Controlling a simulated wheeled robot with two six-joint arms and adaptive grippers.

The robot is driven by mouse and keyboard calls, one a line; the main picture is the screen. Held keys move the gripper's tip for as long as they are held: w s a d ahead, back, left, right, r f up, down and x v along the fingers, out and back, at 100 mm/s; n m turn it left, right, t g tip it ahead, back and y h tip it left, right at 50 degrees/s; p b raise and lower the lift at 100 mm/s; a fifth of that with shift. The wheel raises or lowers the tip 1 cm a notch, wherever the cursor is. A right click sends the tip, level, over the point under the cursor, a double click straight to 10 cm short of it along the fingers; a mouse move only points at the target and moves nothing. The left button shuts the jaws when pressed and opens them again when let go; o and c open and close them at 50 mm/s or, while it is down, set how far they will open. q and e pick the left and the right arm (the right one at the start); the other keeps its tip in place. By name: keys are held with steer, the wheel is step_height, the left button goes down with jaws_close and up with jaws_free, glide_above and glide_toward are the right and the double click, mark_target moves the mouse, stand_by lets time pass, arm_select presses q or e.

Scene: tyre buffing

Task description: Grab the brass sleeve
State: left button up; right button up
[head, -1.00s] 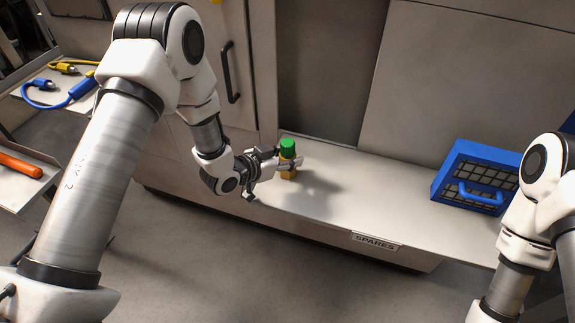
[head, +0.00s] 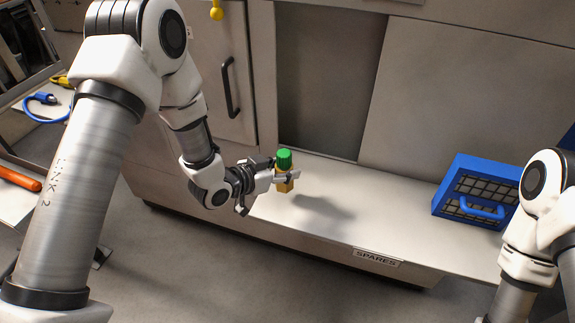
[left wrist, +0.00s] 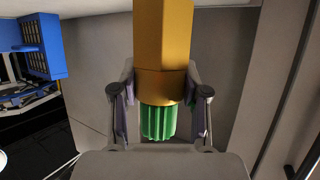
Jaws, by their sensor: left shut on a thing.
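The brass sleeve (head: 285,186) is upright at the left part of the spares shelf, a yellow-gold body with a green ribbed top (head: 284,159). My left gripper (head: 283,176) comes in from the left and is shut on it below the green part. In the left wrist view the brass sleeve (left wrist: 163,40) stands between both fingers of my left gripper (left wrist: 160,88), its green end (left wrist: 158,122) toward the palm. Its far end is cut off there. Its shadow lies apart to the right, so it looks held just above the shelf. My right gripper is out of view.
The pale shelf (head: 400,225) has a SPARES label (head: 377,258) and is clear in the middle. A blue box with a grid front (head: 475,192) stands at its right. A cabinet door with a dark handle (head: 229,87) is behind my left arm.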

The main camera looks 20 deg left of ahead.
arm_select(q)
steer(key=s+r+p, duration=0.1)
steer(key=s+p, duration=0.3)
steer(key=s, duration=0.9)
steer(key=shift+s+a+r+p, duration=0.2)
steer(key=shift+s+p, duration=0.05)
steer(key=shift+p, duration=0.05)
